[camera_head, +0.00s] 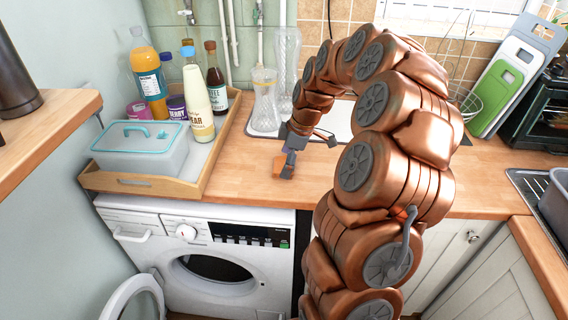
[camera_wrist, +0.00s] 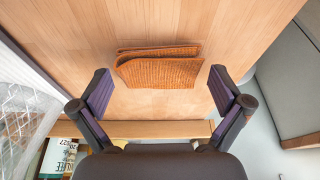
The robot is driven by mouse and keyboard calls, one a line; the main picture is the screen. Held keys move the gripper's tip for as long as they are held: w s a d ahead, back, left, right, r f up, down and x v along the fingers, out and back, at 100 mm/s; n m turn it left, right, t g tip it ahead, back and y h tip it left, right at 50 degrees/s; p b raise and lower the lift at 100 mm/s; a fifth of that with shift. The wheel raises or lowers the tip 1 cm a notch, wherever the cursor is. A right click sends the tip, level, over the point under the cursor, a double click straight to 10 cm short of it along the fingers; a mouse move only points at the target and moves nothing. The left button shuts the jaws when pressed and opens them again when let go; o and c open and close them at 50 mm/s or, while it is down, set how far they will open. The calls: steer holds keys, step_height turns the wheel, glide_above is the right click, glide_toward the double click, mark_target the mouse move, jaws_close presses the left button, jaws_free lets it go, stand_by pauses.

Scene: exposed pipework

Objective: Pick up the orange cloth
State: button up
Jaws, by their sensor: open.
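The orange cloth (camera_wrist: 160,68) lies folded on the wooden worktop in the wrist view, ahead of my fingers and about midway between them. In the head view a small part of the cloth (camera_head: 279,169) shows beside my gripper (camera_head: 307,152), near the front edge of the worktop. My gripper (camera_wrist: 160,92) is open, with one finger on each side of the cloth's width in the wrist view. The fingers hold nothing. I cannot tell the exact gap between the fingertips and the cloth.
A wooden tray (camera_head: 187,187) with a lidded box (camera_head: 139,148) and several bottles stands on the left. A glass carafe (camera_head: 265,100) and a tall vase (camera_head: 286,65) stand behind my gripper. A sink (camera_head: 343,122) lies behind, and a washing machine (camera_head: 203,250) is below the worktop.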

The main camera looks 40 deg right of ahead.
steer(key=c, duration=0.9)
steer(key=shift+r+b, duration=1.15)
steer(key=shift+r, duration=3.9)
steer(key=o, duration=0.5)
steer(key=c, duration=0.4)
steer(key=shift+c, duration=0.2)
steer(key=shift+r, duration=0.1)
